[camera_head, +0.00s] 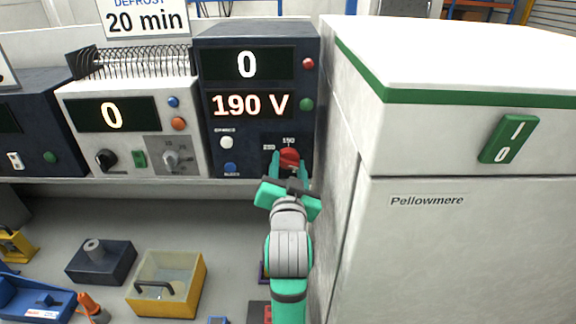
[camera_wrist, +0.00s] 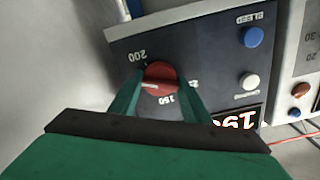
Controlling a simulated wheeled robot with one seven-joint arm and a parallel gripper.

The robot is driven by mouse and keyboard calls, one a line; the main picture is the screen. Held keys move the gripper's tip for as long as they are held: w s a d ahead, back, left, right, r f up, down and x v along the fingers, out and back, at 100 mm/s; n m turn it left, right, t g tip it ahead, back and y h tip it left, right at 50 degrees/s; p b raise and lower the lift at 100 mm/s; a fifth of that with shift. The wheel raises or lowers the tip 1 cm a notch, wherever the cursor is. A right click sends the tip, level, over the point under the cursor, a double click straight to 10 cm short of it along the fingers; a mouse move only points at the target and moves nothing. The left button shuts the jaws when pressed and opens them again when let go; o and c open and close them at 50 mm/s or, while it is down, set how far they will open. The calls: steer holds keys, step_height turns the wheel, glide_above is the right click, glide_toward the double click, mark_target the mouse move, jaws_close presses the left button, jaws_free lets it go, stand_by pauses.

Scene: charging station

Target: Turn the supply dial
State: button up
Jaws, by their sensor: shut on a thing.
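The supply dial (camera_head: 290,156) is a red knob low on the right of a dark blue supply unit (camera_head: 213,60). The unit's displays read 0 and 190 V. In the wrist view the red dial (camera_wrist: 160,77) has a pale pointer line, with the marks 200 and 150 printed around it; another mark is partly hidden. My green gripper (camera_head: 289,170) reaches up to the panel from below. Its two fingers (camera_wrist: 158,92) stand on either side of the dial and are shut on it. The fingers hide part of the scale.
A large white cabinet (camera_head: 450,240) labelled Pellowmere stands close on the right of my arm. The panel has white and blue buttons (camera_head: 230,168) left of the dial and red and green ones above. A white unit (camera_head: 130,140) reading 0 stands to the left. Boxes lie below.

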steer(key=shift+m, duration=0.6)
steer(key=shift+r, duration=0.1)
